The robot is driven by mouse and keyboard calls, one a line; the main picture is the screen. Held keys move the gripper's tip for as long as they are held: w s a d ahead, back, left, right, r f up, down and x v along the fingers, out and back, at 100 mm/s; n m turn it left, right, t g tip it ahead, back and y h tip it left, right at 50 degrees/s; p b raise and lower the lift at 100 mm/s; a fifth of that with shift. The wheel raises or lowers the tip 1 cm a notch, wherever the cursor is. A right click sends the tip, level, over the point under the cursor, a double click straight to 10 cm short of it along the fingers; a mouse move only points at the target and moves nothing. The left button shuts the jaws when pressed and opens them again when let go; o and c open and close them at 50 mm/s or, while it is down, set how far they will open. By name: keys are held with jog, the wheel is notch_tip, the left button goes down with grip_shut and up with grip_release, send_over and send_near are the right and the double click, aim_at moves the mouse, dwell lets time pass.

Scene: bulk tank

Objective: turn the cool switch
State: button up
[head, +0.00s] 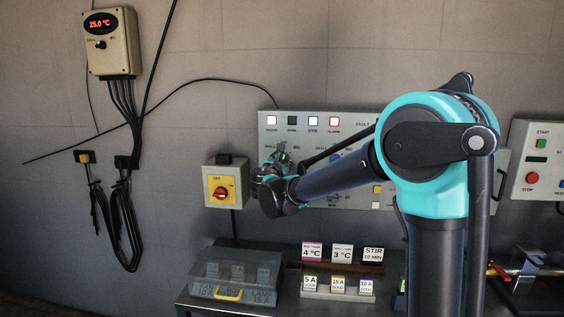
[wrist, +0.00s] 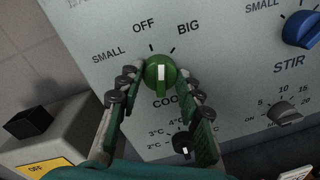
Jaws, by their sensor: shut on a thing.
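The cool switch (wrist: 160,72) is a green round knob on the grey control panel, with SMALL, OFF and BIG printed above it and COOL below, partly covered. A white bar on its face runs downward from near its middle. My gripper (wrist: 155,90) has one finger on each side of the knob and is shut on it. In the head view my gripper (head: 272,168) is at the left part of the panel (head: 350,122), and the knob is mostly hidden there.
A blue STIR knob (wrist: 302,30) and a small grey timer knob (wrist: 284,112) are to the right. A small black temperature knob (wrist: 184,144) is just below, close to my right finger.

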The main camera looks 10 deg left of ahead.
jog(key=m, duration=0.6)
jog(key=shift+d, duration=0.1)
dwell(0.6)
jog(key=o, duration=1.2)
jog(key=shift+c, duration=0.2)
jog(key=shift+s, duration=0.15)
jog(key=s+a, duration=0.1)
jog(key=s, duration=1)
jog(key=shift+s+r, duration=0.35)
jog(key=shift+d+m+g, duration=0.1)
jog(key=shift+m+g, duration=0.2)
